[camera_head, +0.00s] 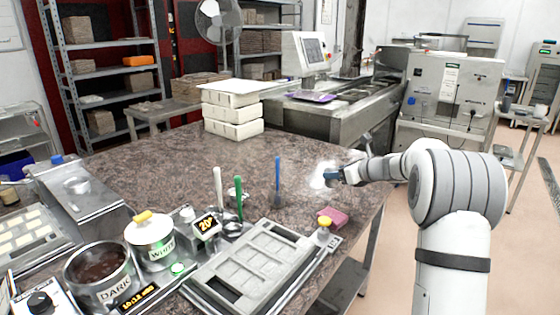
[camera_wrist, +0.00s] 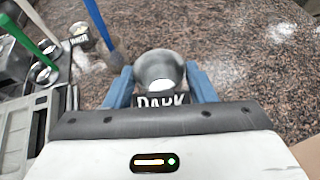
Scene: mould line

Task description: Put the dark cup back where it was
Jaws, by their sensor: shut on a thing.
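A small metal cup (camera_wrist: 160,68) with a black DARK label sits between the two blue fingers of my gripper (camera_wrist: 161,88) in the wrist view. The fingers press on it from both sides, and its open top shows. In the head view my gripper (camera_head: 331,177) is over the right part of the speckled table, above or beside a whitish patch. The cup is hard to make out there. A second small cup (camera_wrist: 79,32) with a white-lettered label stands by the tool handles, to the upper left in the wrist view. I cannot tell whether the held cup touches the table.
Upright blue (camera_head: 277,180), green (camera_head: 239,199) and white (camera_head: 218,187) handles stand left of my gripper. A DARK pot (camera_head: 123,289) and WHITE pot (camera_head: 153,234) stand front left. The table's middle is clear.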

